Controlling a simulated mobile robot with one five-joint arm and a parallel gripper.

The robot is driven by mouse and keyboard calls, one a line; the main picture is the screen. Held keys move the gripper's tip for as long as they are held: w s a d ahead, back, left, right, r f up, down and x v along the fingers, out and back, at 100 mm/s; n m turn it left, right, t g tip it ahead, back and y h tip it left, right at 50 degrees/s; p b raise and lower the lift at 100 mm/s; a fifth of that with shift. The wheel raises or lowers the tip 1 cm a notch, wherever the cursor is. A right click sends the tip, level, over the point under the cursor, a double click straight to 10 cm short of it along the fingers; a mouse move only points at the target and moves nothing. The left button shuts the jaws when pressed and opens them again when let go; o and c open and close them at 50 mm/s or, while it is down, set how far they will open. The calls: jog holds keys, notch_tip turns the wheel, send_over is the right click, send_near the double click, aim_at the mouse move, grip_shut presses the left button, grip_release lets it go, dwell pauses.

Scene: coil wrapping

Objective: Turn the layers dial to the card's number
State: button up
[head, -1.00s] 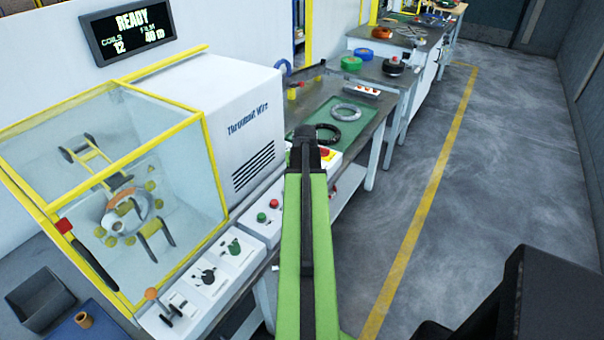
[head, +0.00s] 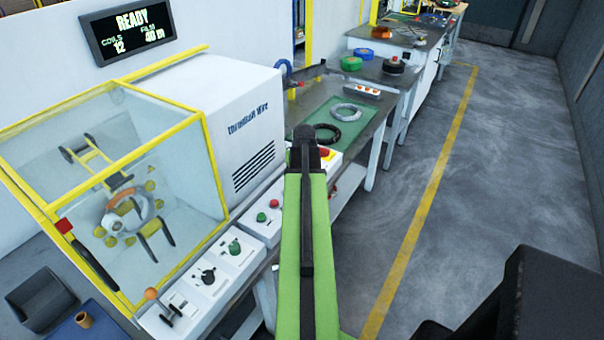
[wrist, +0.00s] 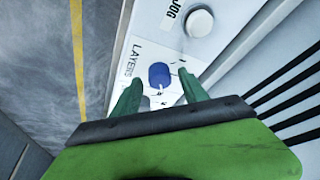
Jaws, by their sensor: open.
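In the wrist view, the layers dial is a small blue knob (wrist: 159,75) on a white panel (wrist: 150,48) marked LAYERS. My gripper (wrist: 160,91) is open, with one green finger on each side of the dial in the picture. I cannot tell whether either finger touches it. Small dark marks lie around the knob, too small to read. In the head view my green arm covers the area of the dial, and I cannot make out the dial there. I see no readable number card.
A white JOG button (wrist: 199,22) is beside the dial. A caged winding machine (head: 110,190) stands left, its screen (head: 128,30) reading READY, coils 12, film 40 m. Other controls, including a green knob (head: 234,247), line its front. The floor to the right is clear.

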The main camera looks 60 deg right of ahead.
jog(key=p+v, duration=1.6)
jog(key=v, duration=0.1)
jog(key=shift+r, duration=0.2)
jog(key=shift+s, duration=0.1)
jog(key=shift+s+a+f, duration=0.1)
